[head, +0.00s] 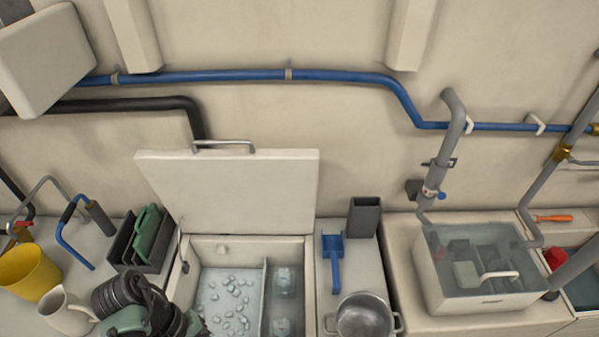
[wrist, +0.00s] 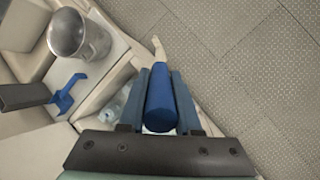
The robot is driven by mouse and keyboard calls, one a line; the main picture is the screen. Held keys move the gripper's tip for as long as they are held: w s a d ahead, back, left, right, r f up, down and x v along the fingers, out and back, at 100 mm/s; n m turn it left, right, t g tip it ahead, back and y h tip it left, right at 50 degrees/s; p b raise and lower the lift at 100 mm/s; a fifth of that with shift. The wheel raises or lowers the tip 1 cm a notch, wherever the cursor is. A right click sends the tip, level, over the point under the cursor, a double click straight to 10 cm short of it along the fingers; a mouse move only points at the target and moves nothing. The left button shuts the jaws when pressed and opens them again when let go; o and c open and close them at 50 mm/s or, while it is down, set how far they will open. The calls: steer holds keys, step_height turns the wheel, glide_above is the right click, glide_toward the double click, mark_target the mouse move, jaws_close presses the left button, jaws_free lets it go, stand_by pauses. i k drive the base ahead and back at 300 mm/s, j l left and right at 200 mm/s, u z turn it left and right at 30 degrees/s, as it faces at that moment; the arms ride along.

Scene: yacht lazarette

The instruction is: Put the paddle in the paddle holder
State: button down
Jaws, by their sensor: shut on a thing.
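My gripper (wrist: 160,72) is shut on a blue round bar (wrist: 160,100), which looks like a handle. Its far end points away from the wrist, and I cannot tell whether it belongs to the paddle. In the head view the fingers and the held thing are hidden behind my arm at the lower left.
The bin (head: 185,272) holds ice-like pieces under a raised lid (head: 230,185). A steel pot (head: 364,318) stands in front of the paddle. A dark rack (head: 122,250) with green slabs, a yellow cup (head: 28,272) and a white mug (head: 66,308) are left. A clear-topped tank (head: 480,290) is right.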

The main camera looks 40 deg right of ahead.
mark_target(359, 235)
steer(key=k+z, duration=0.15)
steer(key=z, duration=0.9)
